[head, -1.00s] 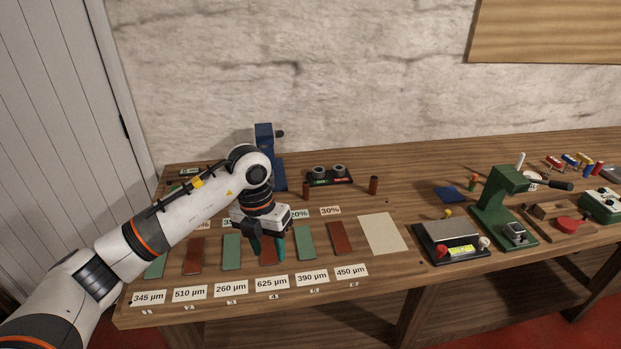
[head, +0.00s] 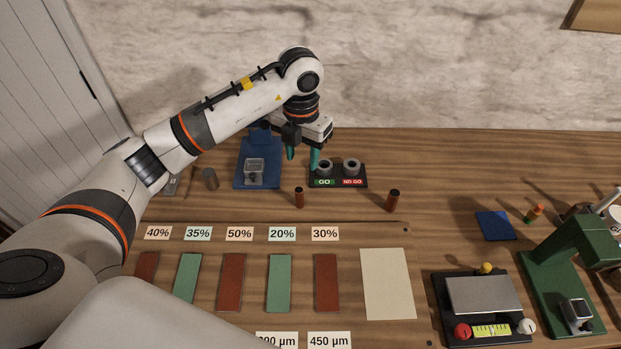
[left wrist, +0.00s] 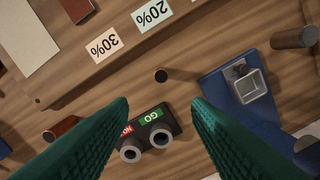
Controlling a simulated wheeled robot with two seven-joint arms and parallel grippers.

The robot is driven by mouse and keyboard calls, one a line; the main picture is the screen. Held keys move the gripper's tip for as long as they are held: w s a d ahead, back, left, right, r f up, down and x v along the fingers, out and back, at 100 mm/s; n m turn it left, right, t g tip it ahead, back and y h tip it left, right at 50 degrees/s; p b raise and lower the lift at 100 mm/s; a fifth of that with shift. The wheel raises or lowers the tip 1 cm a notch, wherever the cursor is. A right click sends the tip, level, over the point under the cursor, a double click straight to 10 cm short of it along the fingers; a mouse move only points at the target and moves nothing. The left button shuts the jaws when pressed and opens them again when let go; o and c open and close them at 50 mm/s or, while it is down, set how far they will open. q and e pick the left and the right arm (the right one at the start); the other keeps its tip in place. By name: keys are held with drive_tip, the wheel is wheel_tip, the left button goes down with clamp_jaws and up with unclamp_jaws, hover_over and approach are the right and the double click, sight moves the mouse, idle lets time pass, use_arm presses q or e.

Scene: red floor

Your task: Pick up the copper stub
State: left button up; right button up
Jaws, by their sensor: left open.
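Two small copper-brown cylinders stand upright on the bench in the head view: a shorter copper stub (head: 299,198) and a taller one (head: 393,201) to its right. In the left wrist view the shorter stub (left wrist: 161,75) is seen end-on, ahead of the gap between my fingers, and the other (left wrist: 62,127) lies off to the left. My left gripper (head: 302,156) is open and empty, its green fingers above the bench near the gauge block, behind the shorter stub. The open fingers also show in the left wrist view (left wrist: 160,102). My right gripper is not in view.
The GO / NO GO block (head: 338,183) with two grey rings stands behind the stubs. Percent cards and coloured strips lie in front. Bench between the stubs is clear.

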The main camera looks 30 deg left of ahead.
sight(299, 190)
use_arm(q)
drive_tip(key=f, duration=0.1)
drive_tip(key=f+p, duration=0.1)
drive_tip(key=shift+s+f, duration=0.3)
wheel_tip(299, 190, down, 3)
drive_tip(key=shift+s+r+p, duration=0.15)
drive_tip(key=shift+r+p, duration=0.05)
drive_tip(key=shift+p, duration=0.2)
drive_tip(key=shift+f, duration=0.35)
drive_tip(key=shift+s+a+f+p, duration=0.1)
drive_tip(key=shift+s+f+p, duration=0.1)
drive_tip(key=shift+f+p, duration=0.9)
wheel_tip(299, 190, down, 3)
drive_tip(key=shift+s+r, duration=0.15)
drive_tip(key=shift+r, duration=0.05)
drive_tip(key=shift+f, duration=0.4)
clamp_jaws()
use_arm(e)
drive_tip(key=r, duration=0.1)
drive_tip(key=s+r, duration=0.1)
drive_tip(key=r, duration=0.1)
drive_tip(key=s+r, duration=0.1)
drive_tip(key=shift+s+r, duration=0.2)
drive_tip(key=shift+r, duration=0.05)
